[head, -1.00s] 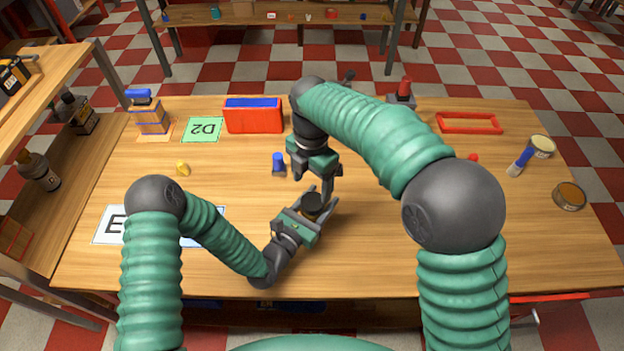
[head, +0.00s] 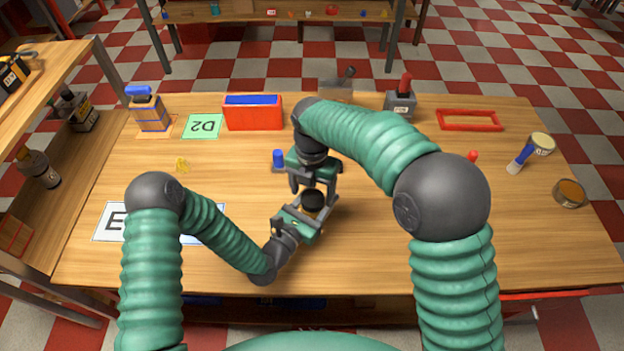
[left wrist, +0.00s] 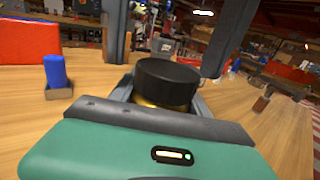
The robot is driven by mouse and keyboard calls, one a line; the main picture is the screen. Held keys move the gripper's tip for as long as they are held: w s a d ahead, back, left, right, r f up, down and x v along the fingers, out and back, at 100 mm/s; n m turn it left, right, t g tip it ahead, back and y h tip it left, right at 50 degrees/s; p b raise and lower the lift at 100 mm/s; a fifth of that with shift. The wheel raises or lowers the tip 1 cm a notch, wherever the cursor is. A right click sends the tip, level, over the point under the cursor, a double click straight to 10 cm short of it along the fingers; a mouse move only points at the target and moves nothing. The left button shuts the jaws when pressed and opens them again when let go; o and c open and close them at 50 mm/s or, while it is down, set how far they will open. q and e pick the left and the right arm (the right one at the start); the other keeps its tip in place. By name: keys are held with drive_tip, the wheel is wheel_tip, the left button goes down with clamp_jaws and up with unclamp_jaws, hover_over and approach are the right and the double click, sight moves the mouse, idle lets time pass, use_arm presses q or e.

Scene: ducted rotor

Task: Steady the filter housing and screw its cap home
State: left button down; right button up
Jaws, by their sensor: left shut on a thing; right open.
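The filter housing (left wrist: 160,103) shows as a brassy band under its black cap in the left wrist view. The black cap (left wrist: 168,80) sits on top of it; whether it is fully seated I cannot tell. The cap also shows in the head view (head: 313,198). My left gripper (head: 311,213) is shut on the housing, which stands upright low over the table. My right gripper (head: 314,190) is open above the cap. Its two fingers point down on either side of the cap, apart from it in the left wrist view.
A blue peg in a small block (head: 278,159) stands just left of my right gripper. A red bin (head: 253,114), green D2 card (head: 202,126) and spray bottle (head: 149,110) are at the back left.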

drive_tip(key=shift+f, duration=0.9)
drive_tip(key=c, duration=1.4)
drive_tip(key=m, duration=0.4)
drive_tip(key=shift+m, duration=0.4)
drive_tip(key=shift+c, duration=0.2)
drive_tip(key=m, duration=0.2)
drive_tip(key=shift+m, duration=0.4)
drive_tip(key=m, duration=0.6)
drive_tip(key=shift+a, duration=0.1)
drive_tip(key=o, duration=1.3)
drive_tip(key=shift+o, duration=1.2)
